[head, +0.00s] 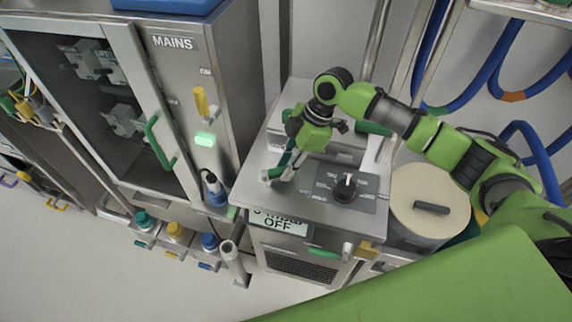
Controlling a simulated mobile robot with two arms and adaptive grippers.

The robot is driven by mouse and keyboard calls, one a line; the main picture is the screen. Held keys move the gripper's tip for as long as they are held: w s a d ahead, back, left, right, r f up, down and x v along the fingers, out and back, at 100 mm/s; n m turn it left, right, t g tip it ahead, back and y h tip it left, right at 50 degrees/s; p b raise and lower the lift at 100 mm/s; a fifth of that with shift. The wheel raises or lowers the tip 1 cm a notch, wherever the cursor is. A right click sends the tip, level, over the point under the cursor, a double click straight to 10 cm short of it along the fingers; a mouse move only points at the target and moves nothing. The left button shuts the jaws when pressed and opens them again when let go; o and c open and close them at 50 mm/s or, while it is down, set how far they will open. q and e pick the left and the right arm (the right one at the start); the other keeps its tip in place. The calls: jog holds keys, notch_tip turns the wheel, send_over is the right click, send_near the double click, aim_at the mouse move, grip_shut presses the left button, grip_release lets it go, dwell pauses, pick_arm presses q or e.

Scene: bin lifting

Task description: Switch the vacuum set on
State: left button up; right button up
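The vacuum set is a steel cabinet with a flat top (248,183). Its front display (280,222) reads OFF, with what looks like 0 mbar above. A black rotary knob (345,188) with a pale pointer mark sits on a dark labelled plate (323,194) on the top. My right gripper (279,176) points down over the top, left of the knob and apart from it. Its fingertips are close together; whether they are open or shut is unclear. I see nothing held in it. My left gripper is out of view.
A MAINS cabinet (222,75) with a yellow lever (201,101) and lit green lamp (205,139) stands left. A round lidded drum (428,190) is right of the vacuum set. Blue hoses (478,80) hang behind. Coloured connectors (176,231) line the lower left.

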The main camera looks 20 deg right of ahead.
jog(key=shift+d+r, duration=0.1)
jog(key=shift+r, duration=0.05)
jog(key=v, duration=1.1)
jog(key=shift+r, duration=0.35)
jog(key=shift+d, duration=0.1)
